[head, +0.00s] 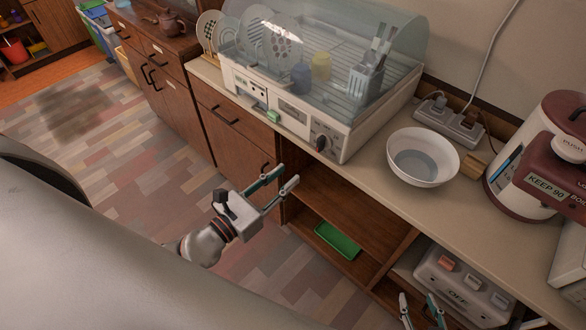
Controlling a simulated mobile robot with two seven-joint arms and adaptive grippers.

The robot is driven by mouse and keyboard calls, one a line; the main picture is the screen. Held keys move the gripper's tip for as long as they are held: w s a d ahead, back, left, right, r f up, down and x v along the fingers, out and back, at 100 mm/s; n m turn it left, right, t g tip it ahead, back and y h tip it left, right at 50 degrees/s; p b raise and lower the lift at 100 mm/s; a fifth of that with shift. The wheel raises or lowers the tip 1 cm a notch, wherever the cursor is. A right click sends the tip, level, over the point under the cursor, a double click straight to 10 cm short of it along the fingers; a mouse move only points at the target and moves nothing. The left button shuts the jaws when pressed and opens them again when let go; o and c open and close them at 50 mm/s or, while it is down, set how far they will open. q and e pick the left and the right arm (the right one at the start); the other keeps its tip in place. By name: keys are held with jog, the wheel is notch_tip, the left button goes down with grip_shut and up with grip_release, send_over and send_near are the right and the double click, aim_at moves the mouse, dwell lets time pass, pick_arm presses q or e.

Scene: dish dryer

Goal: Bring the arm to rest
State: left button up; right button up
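My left gripper (288,175) is in front of the cabinets, below the counter's front edge. Its two fingers are apart with nothing between them. My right gripper (418,297) shows only by its fingers at the bottom edge, near the lower shelf. The fingers are apart and look empty; the rest of it is out of the picture. The dish dryer (292,112) stands on the counter under its clear cover (390,35). Neither gripper touches the dryer.
A white bowl (422,157) stands on the counter (372,172), right of the dryer. Beyond it are a power strip (450,120) and a hot-water pot (530,150). A green tray (338,240) lies on the open shelf.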

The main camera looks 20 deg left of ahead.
pick_arm(q)
jog(key=shift+s+a, duration=0.1)
jog(key=shift+s, duration=0.15)
dwell(0.3)
